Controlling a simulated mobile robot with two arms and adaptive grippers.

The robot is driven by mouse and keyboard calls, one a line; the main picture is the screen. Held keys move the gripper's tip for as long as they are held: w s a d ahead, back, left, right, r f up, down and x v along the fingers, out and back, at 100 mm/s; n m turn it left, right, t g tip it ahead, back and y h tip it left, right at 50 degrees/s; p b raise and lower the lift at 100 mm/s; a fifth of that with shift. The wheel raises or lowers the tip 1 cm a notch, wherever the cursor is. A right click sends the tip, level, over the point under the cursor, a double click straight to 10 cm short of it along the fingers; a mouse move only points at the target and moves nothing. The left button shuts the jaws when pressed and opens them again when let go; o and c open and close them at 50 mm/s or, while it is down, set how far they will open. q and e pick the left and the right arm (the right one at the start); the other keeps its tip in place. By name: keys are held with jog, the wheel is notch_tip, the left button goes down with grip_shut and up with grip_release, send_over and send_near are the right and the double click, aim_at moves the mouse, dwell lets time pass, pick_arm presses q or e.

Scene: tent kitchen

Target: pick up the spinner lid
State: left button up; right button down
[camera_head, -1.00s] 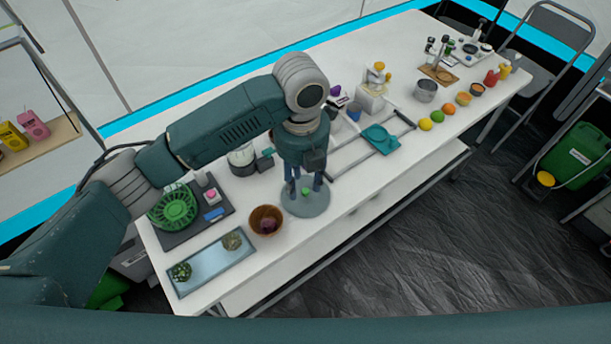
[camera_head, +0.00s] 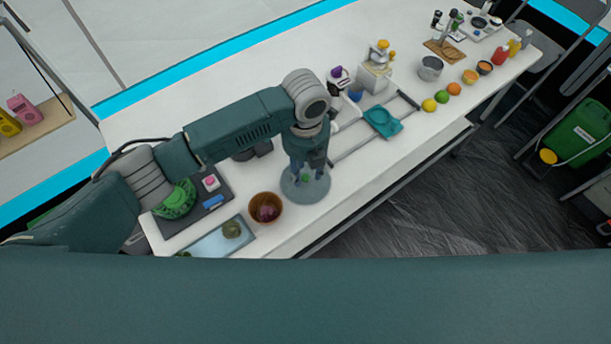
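The spinner lid (camera_head: 292,194) is a grey-blue round disc with a small green knob at its middle. It lies near the front edge of the white table, right of the brown bowl. My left gripper (camera_head: 308,180) points down over the lid, its fingers apart on either side of the knob. I see a gap between fingers and knob, and part of the lid is hidden behind the gripper. The green spinner basket (camera_head: 176,203) stands on a dark mat at the left, partly covered by my arm. My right gripper is not in view.
The brown bowl (camera_head: 265,207) with a purple item stands close left of the lid. A teal tray (camera_head: 383,122) on a rail frame lies to the right. A light blue board (camera_head: 210,245) is at the front left. The table's front edge is close to the lid.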

pick_arm(q)
jog(key=shift+s+f, duration=0.1)
jog(key=shift+f, duration=0.8)
jog(key=shift+c, duration=0.3)
grip_shut()
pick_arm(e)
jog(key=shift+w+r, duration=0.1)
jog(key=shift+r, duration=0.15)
